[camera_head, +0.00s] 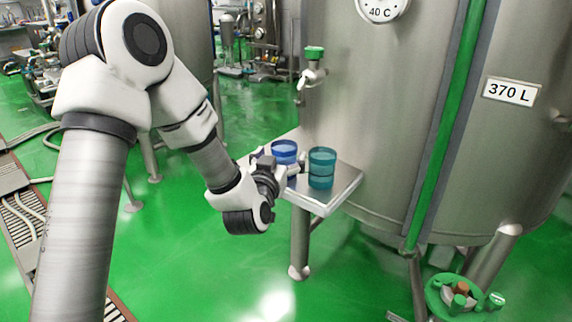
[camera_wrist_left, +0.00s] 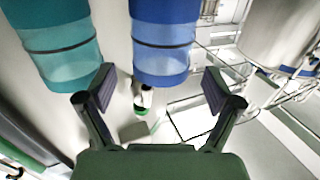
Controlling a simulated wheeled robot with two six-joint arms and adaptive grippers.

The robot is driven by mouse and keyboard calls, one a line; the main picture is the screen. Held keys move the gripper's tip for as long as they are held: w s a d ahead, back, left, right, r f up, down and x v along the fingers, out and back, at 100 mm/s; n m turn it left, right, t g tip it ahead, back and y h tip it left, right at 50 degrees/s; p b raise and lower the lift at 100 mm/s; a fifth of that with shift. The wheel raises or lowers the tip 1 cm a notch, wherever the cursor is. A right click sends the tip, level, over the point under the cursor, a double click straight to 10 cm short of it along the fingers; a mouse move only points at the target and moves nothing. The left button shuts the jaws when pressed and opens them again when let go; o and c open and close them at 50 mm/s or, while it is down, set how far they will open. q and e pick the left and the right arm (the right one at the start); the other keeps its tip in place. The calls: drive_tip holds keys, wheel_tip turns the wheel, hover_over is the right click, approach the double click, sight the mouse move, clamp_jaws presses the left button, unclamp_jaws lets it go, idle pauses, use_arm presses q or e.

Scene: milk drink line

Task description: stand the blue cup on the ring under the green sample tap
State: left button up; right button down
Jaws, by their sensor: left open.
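The blue cup (camera_head: 284,150) stands upright on a small steel shelf (camera_head: 343,190) at the tank, with a teal cup (camera_head: 321,168) to its right. My left gripper (camera_head: 279,161) is open at the near side of the blue cup, partly covering it. In the left wrist view the blue cup (camera_wrist_left: 164,40) lies ahead, between the directions of the two open fingers (camera_wrist_left: 158,90); no grip shows. The teal cup (camera_wrist_left: 60,45) is to its left there. The green sample tap (camera_head: 313,56) is on the tank above the shelf. I cannot make out the ring. My right gripper is out of view.
The large steel tank (camera_head: 395,120) stands behind the shelf and limits room there. The teal cup is close beside the blue one. A green round holder (camera_head: 432,299) with small items is at the lower right. Green floor is open in front of the shelf.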

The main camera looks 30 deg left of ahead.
use_arm(q)
drive_tip(key=x, duration=0.3)
drive_tip(key=shift+w+a, duration=0.2)
drive_tip(key=shift+w, duration=0.05)
drive_tip(key=c, duration=1.2)
